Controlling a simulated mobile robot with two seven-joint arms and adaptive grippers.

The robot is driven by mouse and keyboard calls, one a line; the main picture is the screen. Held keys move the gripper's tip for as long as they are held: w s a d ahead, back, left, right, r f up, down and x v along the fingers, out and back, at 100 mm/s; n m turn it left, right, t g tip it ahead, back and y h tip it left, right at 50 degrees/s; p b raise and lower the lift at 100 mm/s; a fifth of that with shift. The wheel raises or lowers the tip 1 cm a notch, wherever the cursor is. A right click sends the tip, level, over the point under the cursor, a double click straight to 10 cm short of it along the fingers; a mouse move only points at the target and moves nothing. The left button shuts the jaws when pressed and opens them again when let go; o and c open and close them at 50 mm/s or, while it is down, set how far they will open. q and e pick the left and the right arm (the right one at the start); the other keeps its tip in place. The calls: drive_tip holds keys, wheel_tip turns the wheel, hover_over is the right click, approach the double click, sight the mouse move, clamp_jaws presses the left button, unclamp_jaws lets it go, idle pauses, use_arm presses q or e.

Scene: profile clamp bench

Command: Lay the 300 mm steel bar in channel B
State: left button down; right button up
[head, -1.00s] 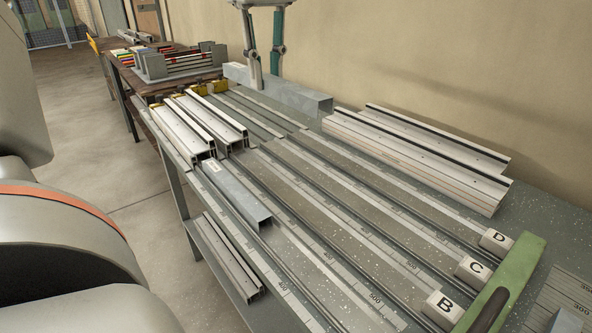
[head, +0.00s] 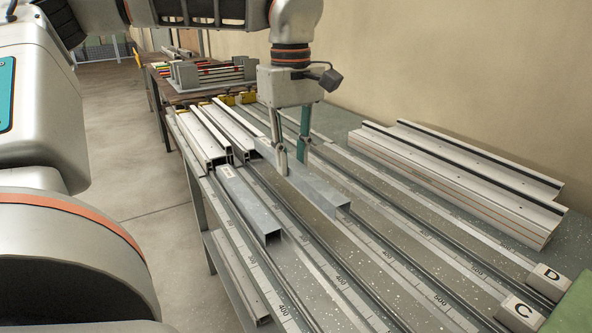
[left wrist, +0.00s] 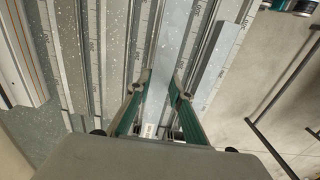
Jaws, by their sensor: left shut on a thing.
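My left gripper (head: 293,166) is shut on a grey steel bar (head: 325,196), one finger on each side. The bar lies lengthwise along the channels, over the middle of the bench, its near end open like a box section. I cannot tell whether it touches the channel floor. In the left wrist view the bar (left wrist: 170,65) runs between the fingertips (left wrist: 163,82). The block marked B is out of view; the blocks marked C (head: 521,309) and D (head: 548,281) show at lower right. My right gripper is not in view.
A second grey steel bar (head: 250,206) lies to the left of the held one. A stack of long profiles (head: 460,185) lies along the wall. The channels toward the near right are bare.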

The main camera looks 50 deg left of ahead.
sight(292, 162)
use_arm(q)
wheel_tip(292, 162, down, 4)
drive_tip(key=shift+r+b, duration=0.1)
drive_tip(key=shift+b, duration=0.35)
drive_tip(key=shift+f, duration=0.25)
drive_tip(key=shift+r, duration=0.15)
drive_tip(key=shift+f, duration=0.35)
drive_tip(key=c, duration=1.8)
unclamp_jaws()
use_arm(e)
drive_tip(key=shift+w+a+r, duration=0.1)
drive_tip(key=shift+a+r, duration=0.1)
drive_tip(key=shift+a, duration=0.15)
